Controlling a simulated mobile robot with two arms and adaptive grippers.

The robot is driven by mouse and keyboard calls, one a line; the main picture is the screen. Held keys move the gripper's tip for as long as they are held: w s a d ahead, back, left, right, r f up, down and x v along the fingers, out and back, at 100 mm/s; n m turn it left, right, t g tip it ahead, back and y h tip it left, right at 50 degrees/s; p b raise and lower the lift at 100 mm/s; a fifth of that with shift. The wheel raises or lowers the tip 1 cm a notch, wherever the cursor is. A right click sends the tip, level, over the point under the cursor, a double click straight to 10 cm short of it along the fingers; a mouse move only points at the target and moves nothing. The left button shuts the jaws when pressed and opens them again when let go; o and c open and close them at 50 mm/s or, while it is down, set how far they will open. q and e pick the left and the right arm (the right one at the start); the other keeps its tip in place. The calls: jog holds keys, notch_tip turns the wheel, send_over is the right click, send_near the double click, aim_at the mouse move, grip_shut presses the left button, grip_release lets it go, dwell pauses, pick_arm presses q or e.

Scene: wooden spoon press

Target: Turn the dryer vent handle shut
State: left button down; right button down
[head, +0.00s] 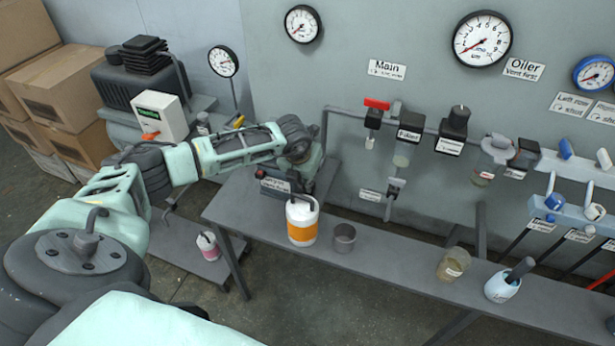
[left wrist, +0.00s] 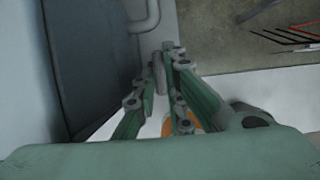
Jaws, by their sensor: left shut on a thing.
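My left arm reaches in from the left across the bench's left end. My left gripper (head: 305,180) is low by the wall pipe, beside a dark box with a small white label (head: 275,185). In the left wrist view its two green fingers (left wrist: 167,58) close on a short grey rod-like piece (left wrist: 158,75). I cannot tell for certain that this is the dryer vent handle; the fingers and wrist hide most of it. The label is too small to read. My right gripper is not in view.
A white canister with an orange band (head: 302,222) stands close in front of the gripper, beside a grey cup (head: 344,236). A jar (head: 453,264) stands farther right on the bench (head: 400,268). A red-handled valve (head: 377,104) and gauges are on the wall.

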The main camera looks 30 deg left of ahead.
pick_arm(q)
jog(key=c, duration=1.8)
grip_release()
